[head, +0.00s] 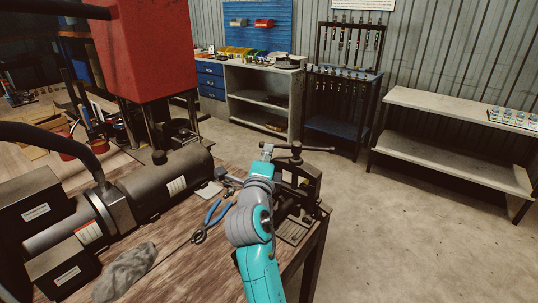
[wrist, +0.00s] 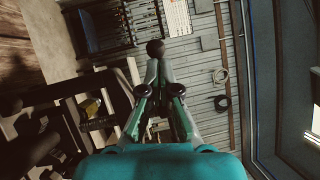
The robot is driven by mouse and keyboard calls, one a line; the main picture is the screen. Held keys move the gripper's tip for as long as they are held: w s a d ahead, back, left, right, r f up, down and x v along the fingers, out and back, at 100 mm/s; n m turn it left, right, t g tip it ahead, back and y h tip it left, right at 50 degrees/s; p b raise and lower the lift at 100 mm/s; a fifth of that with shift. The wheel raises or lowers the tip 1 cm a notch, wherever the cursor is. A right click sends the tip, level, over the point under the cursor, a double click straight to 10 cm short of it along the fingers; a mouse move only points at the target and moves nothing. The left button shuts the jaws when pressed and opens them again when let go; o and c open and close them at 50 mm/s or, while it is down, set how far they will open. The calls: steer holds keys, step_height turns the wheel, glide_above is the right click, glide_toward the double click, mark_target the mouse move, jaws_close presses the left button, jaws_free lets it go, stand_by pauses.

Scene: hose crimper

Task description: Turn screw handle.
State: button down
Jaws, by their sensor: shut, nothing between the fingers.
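The screw handle (head: 315,149) is a dark horizontal bar on top of a black vise-like clamp (head: 311,182) at the table's right corner. My gripper (head: 267,151) is at the left end of the bar in the head view, with its fingers together. In the wrist view my gripper (wrist: 157,68) points away from the camera with its fingers drawn together. A dark round knob (wrist: 155,47) shows just beyond the fingertips, apparently the handle's end. I cannot tell whether the fingers touch it. My arm hides part of the clamp in the head view.
Blue-handled pliers (head: 213,213) and a grey cloth (head: 124,271) lie on the wooden table (head: 180,262) left of my arm. A large dark machine with a red column (head: 151,45) stands behind them. Open floor (head: 420,240) lies to the right.

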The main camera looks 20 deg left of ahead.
steer(key=shift+w+a, duration=0.3)
steer(key=shift+w, duration=0.6)
steer(key=shift+f, duration=0.1)
